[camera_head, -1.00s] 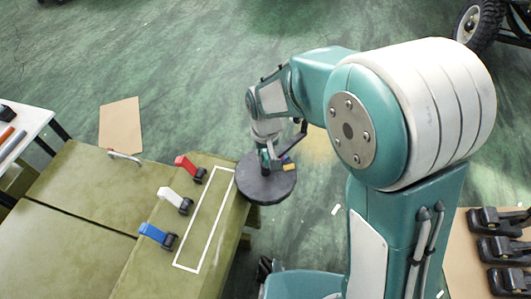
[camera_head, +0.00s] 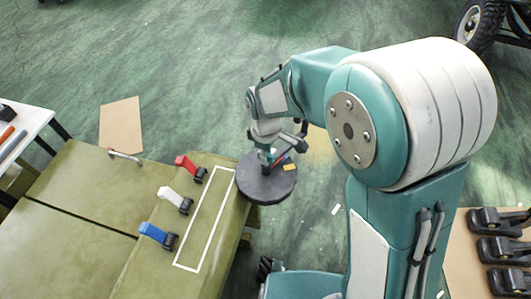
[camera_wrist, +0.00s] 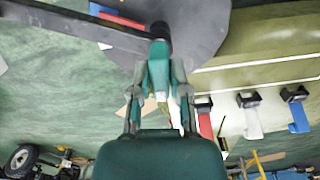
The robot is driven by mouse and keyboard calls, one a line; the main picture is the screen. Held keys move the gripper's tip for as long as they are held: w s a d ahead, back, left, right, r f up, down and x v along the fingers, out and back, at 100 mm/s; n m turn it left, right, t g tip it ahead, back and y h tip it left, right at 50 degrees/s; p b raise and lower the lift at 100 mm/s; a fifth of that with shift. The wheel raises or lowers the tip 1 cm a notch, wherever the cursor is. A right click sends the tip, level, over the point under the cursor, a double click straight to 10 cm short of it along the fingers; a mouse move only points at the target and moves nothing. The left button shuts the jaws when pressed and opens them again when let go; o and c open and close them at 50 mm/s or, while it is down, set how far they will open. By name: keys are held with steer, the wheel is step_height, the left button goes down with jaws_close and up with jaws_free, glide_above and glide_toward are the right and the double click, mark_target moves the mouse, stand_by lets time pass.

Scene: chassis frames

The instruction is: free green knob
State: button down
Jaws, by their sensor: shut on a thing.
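The green knob (camera_wrist: 158,74) shows in the wrist view as a green handle with a dark end against a round dark disc (camera_wrist: 205,22). My gripper (camera_wrist: 159,92) is shut on the green knob, with a grey finger on each side. In the head view my gripper (camera_head: 271,151) reaches down over the dark disc (camera_head: 252,189) beside the green bench. There the green knob is mostly hidden by my gripper. Whether the knob is still fixed to the disc cannot be told.
Red (camera_head: 187,165), white (camera_head: 172,197) and blue (camera_head: 155,234) levers with black bases stand along the bench (camera_head: 75,200), beside a white outlined rectangle. Small coloured blocks lie on the disc by my gripper. Several black parts (camera_head: 497,250) lie on a board at right.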

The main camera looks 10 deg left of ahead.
steer(key=shift+w+r+n, duration=0.1)
steer(key=shift+n, duration=0.8)
steer(key=c, duration=0.6)
jaws_free()
step_height(320, 180, up, 12)
steer(key=shift+a, duration=0.1)
